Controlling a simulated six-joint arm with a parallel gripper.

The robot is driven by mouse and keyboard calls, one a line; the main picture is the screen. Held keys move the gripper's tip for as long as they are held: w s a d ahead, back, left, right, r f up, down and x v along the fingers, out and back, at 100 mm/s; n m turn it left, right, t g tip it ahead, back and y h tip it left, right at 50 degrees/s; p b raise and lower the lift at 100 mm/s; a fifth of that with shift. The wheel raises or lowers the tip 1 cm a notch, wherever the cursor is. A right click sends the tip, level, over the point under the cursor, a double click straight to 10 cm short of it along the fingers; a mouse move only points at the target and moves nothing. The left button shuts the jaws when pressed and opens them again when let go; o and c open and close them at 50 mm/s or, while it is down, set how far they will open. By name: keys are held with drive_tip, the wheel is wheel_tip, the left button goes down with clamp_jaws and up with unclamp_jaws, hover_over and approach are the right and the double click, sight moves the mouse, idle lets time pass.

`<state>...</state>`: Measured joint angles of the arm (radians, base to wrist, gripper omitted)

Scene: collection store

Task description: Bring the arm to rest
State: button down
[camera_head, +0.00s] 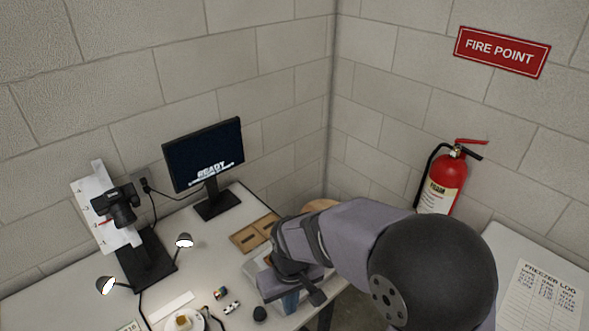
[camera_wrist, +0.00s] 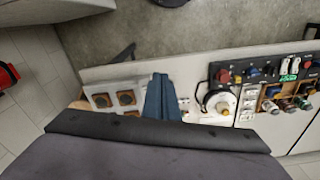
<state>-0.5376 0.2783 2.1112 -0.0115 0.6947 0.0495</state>
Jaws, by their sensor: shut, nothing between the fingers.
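My arm (camera_head: 345,232) reaches in from the lower right in the head view and bends down over the table. My gripper (camera_wrist: 162,98) shows in the wrist view as two blue fingers shut together, with nothing between them. In the head view my gripper (camera_head: 290,302) is partly hidden by my wrist and hangs over the table's right part. The table (camera_wrist: 195,70) shows as a pale strip behind the fingers. I cannot tell how far the fingertips are above it.
A monitor (camera_head: 204,155) and a camera on a stand (camera_head: 118,205) with two lamps stand at the back. A wooden tray (camera_head: 252,234) lies near my wrist. A white round plate (camera_wrist: 218,103) and a dark tray (camera_wrist: 250,70) of small objects lie right. A fire extinguisher (camera_head: 444,182) hangs right.

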drive_tip(key=s+d+r+m, duration=0.1)
drive_tip(key=s+d+m, duration=0.3)
drive_tip(key=d, duration=0.5)
drive_tip(key=s+d+r+m, duration=0.15)
drive_tip(key=s+d, duration=0.35)
drive_tip(key=d, duration=0.5)
wheel_tip(320, 180, down, 30)
drive_tip(key=b, duration=2.9)
drive_tip(key=shift+s+a+f+g, duration=0.15)
drive_tip(key=shift+a+f+g, duration=0.1)
drive_tip(key=shift+a+g, duration=0.05)
drive_tip(key=c, duration=2.5)
unclamp_jaws()
